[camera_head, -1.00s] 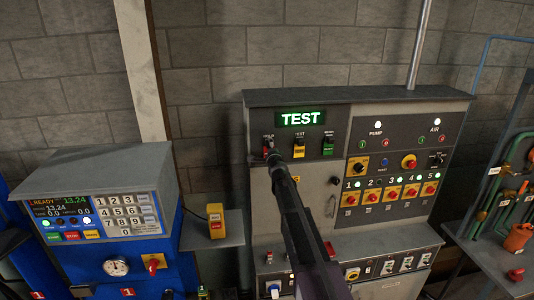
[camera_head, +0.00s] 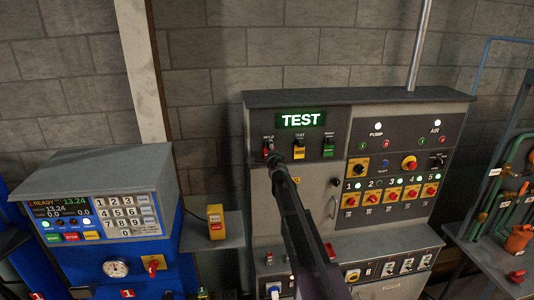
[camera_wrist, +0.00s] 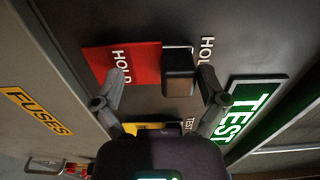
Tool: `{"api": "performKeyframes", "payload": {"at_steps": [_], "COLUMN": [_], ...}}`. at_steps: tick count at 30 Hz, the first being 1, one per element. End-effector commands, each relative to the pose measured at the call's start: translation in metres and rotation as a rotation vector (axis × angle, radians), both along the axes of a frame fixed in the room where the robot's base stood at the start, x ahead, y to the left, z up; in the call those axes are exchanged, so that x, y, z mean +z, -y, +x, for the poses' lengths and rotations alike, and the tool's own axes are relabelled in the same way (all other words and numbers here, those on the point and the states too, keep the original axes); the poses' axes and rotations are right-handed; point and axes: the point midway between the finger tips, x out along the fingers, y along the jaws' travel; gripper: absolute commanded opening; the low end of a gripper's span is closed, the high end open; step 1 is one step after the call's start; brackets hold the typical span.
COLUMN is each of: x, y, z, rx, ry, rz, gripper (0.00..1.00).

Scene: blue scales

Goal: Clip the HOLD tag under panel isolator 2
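The red HOLD tag (camera_head: 268,148) hangs at the upper left of the grey panel, left of the yellow TEST and green tags. In the wrist view the HOLD tag (camera_wrist: 122,62) is close in front of me, beside a dark block on a bright metal mount. My gripper (camera_wrist: 162,80) is open. One finger overlaps the tag's lower part, the other is right of the block; contact cannot be told. In the head view my gripper (camera_head: 276,159) is small and dark at the tag. Isolator 2 (camera_head: 378,196) is a red knob on yellow, second in the numbered row.
The yellow TEST tag (camera_head: 299,153) and green tag (camera_head: 328,152) hang close to the right. A lit TEST display (camera_head: 300,120) is above. A cabinet door with a FUSES label (camera_wrist: 36,110) lies below. A blue scale console (camera_head: 115,215) stands at left.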

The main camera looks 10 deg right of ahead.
Motion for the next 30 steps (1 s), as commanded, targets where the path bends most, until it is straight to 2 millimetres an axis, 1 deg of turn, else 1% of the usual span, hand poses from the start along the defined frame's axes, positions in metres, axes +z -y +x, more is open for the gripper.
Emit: {"api": "performKeyframes", "payload": {"at_steps": [1,2,3,5,6,7,8,17,30], "x": [0.000,0.000,0.000,0.000,0.000,0.000,0.000,0.000,0.000], "y": [0.000,0.000,0.000,0.000,0.000,0.000,0.000,0.001,0.001], "z": [0.000,0.000,0.000,0.000,0.000,0.000,0.000,0.000,-0.013], "rx": [0.000,0.000,0.000,0.001,0.000,0.000,0.000,0.000,-0.001], "ry": [0.000,0.000,0.000,-0.001,-0.001,0.000,0.000,0.000,0.000], "rz": [0.000,0.000,0.000,0.000,0.000,0.000,0.000,0.000,0.000], "gripper": [0.61,0.52,0.41,0.23,0.11,0.02,0.00,0.00,0.00]}}
